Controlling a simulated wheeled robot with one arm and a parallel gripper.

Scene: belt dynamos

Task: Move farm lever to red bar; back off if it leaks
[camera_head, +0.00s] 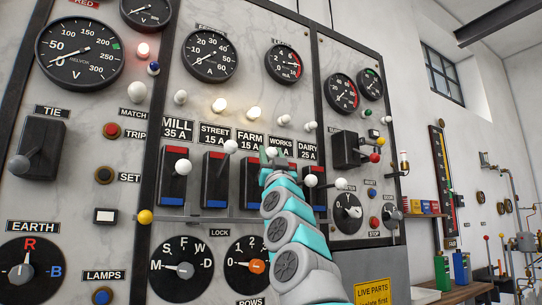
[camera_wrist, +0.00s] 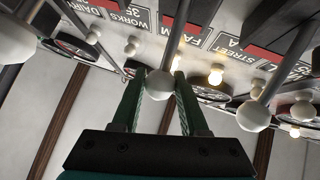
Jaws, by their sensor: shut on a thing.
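The farm lever's white knob (camera_wrist: 159,84) sits between the two green fingers of my gripper (camera_wrist: 160,88) in the wrist view, its rod running up to the panel beside the partly hidden FARM label. In the head view my gripper (camera_head: 271,157) is at the farm switch (camera_head: 249,185), below the FARM 15 A plate (camera_head: 250,141), and its fingers and arm cover much of the lever. The farm red bar (camera_head: 250,160) is at the top of that switch, with a blue bar at the bottom. The leakage dial (camera_head: 283,62) is above; its reading is too small to tell.
The street lever knob (camera_head: 231,146) stands close left of my gripper, the mill knob (camera_head: 183,167) farther left. Another white knob (camera_head: 311,181) is close right. The street lamp (camera_head: 219,105) and farm lamp (camera_head: 253,113) glow. A lock bar with a yellow knob (camera_head: 145,217) runs below.

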